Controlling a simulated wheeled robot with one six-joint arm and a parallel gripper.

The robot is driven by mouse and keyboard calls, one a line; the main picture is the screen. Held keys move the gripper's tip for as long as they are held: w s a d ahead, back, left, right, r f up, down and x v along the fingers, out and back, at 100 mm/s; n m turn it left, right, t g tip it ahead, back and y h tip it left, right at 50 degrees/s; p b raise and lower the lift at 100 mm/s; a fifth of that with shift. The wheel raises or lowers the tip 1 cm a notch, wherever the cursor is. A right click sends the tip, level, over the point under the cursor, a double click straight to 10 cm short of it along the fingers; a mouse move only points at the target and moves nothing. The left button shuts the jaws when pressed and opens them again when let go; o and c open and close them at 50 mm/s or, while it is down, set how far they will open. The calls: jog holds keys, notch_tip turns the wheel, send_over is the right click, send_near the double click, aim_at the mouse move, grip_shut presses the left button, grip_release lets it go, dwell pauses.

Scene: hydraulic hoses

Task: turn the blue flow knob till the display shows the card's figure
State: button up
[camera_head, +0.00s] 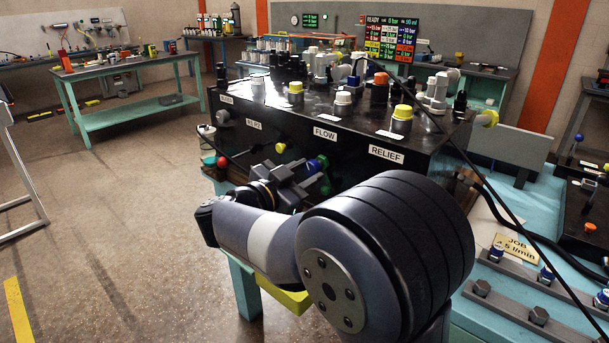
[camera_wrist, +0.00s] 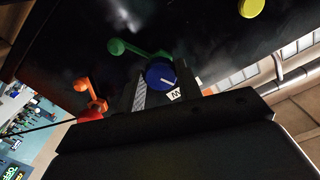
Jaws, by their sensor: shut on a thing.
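The blue flow knob (camera_wrist: 160,75) shows in the wrist view with a white pointer line. My gripper (camera_wrist: 166,84) is shut on it, one finger on each side. In the head view the knob (camera_head: 312,166) is a small blue spot beyond my gripper (camera_head: 307,177), at the block's front face under the FLOW label (camera_head: 325,134); my arm partly hides it.
A green lever (camera_wrist: 137,49) is close beside the knob, and an orange lever (camera_wrist: 87,93) is farther left. The black valve block (camera_head: 365,172) carries several capped valves. A dark hose (camera_head: 510,218) crosses the right side. Floor at left is clear.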

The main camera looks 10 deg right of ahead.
jog(key=m+b, duration=0.2)
jog(key=m, duration=0.1)
jog(key=shift+f, duration=0.15)
jog(key=m+b, duration=0.3)
jog(key=m, duration=0.1)
jog(key=shift+m, duration=0.4)
jog(key=m+b, duration=0.3)
jog(key=m, duration=0.1)
jog(key=shift+m+b, duration=0.75)
jog(key=shift+m, duration=0.15)
jog(key=shift+r, duration=0.2)
jog(key=o, duration=1)
jog(key=shift+c, duration=0.2)
jog(key=shift+a, duration=0.15)
